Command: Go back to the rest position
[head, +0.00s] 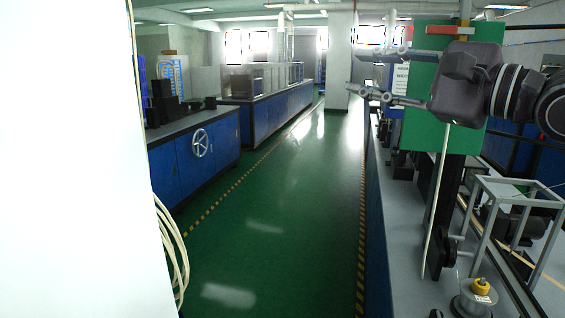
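My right gripper (354,72) is at the upper right, in front of a green panel (462,135). Its dark body is at the right and its two grey fingers point left, spread apart with nothing visible between them. Only the aisle and a pale pillar show behind the fingertips. My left gripper is not in view. No tape can be made out.
A white surface (70,160) with pale cables (174,245) fills the left side. The green floor aisle (275,215) is clear. Blue cabinets (208,150) line its left.

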